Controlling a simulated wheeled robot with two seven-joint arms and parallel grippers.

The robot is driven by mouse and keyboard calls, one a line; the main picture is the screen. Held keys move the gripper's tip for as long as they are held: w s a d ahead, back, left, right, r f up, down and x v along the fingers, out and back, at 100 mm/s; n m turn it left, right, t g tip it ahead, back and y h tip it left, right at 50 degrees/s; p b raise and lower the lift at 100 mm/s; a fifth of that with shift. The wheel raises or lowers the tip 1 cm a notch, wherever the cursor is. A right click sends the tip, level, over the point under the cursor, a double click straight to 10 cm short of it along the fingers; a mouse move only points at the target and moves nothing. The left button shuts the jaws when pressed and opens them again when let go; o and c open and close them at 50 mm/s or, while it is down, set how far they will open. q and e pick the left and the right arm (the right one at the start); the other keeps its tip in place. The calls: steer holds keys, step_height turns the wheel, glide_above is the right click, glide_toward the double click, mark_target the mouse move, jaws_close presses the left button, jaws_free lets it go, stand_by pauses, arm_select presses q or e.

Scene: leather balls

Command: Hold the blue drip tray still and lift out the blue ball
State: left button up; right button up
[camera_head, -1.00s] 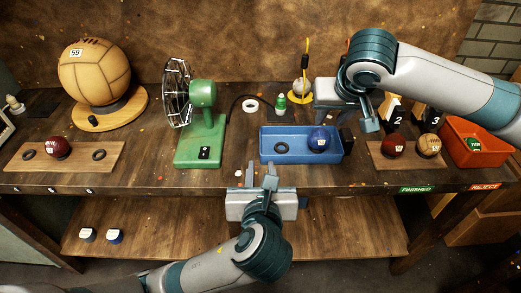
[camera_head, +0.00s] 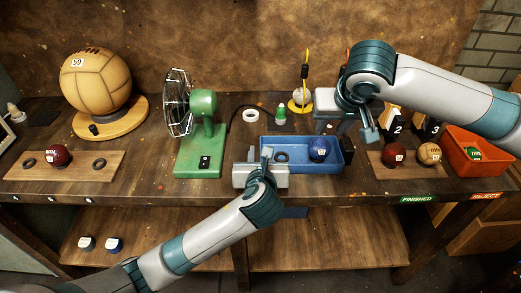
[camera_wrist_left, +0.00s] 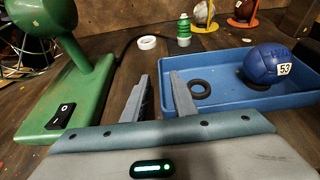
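The blue drip tray (camera_head: 297,168) lies on the bench and also shows in the left wrist view (camera_wrist_left: 235,98). The blue ball (camera_head: 319,149), labelled 53, sits in its right part, apart from a dark ring (camera_head: 281,156); the ball also shows in the left wrist view (camera_wrist_left: 268,62). My left gripper (camera_head: 262,160) is at the tray's front left corner. In the left wrist view its fingers (camera_wrist_left: 158,80) are apart, with the right finger overlapping the tray's left wall; contact is unclear.
A green fan (camera_head: 204,130) stands close left of the tray. A white ring (camera_head: 250,115) and a green bottle (camera_head: 281,115) are behind it. A wooden board with a red ball (camera_head: 393,154) and a tan ball (camera_head: 429,154) and an orange bin (camera_head: 466,160) are at right.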

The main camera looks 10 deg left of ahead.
arm_select(q)
steer(key=shift+x, duration=1.05)
jaws_close()
stand_by(0.7)
arm_select(e)
steer(key=o, duration=0.7)
steer(key=n+g, duration=0.1)
steer(key=n, duration=0.4)
steer(key=w+n+g, duration=0.1)
steer(key=n, duration=0.4)
steer(key=w+a+r+n+g+h, duration=0.1)
steer(key=n, duration=0.4)
steer(key=shift+r+n, duration=0.1)
steer(key=shift+n, duration=0.2)
